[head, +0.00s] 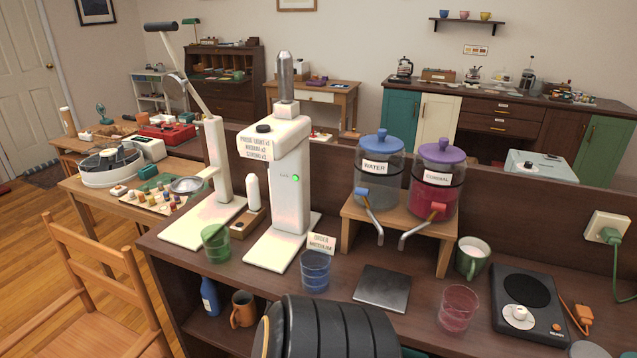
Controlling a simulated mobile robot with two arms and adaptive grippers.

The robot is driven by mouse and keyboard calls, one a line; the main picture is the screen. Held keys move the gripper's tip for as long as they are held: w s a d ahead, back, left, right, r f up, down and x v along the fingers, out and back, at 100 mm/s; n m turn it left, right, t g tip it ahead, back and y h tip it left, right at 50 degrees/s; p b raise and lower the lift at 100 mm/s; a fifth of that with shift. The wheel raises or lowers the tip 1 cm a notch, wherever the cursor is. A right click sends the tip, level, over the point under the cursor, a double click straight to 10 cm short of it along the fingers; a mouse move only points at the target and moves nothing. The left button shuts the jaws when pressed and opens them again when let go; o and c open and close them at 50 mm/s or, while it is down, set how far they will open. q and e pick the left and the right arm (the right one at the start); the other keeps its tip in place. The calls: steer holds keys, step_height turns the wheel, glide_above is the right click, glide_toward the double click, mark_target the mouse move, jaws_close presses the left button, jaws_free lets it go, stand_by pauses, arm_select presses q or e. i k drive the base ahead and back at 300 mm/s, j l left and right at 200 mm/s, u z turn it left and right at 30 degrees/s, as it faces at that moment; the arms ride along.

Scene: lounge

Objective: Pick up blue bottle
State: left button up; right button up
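The blue bottle (209,296) stands upright on the lower shelf under the desk top, at the bottom left of the head view. Its upper part is close under the desk's front edge. An orange-brown mug (242,309) stands just to its right. Neither of my grippers can be made out in this view, so I cannot see whether they are open or shut.
The desk top (408,327) above holds a green glass (216,243), a blue glass (315,271), a white dispenser (288,190) and a pink glass (458,308). A wooden chair (100,290) stands left of the shelf. A dark ribbed shape hides the bottom middle.

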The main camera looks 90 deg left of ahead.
mark_target(208, 289)
steer(key=k+u, duration=0.1)
steer(key=u, duration=0.35)
steer(key=k+j+u, duration=0.1)
steer(key=u, duration=0.35)
steer(key=k+j+u, duration=0.1)
steer(key=u, duration=0.4)
steer(key=k+j+u, duration=0.1)
steer(key=u, duration=0.35)
steer(key=j+u, duration=0.25)
steer(key=u, duration=0.2)
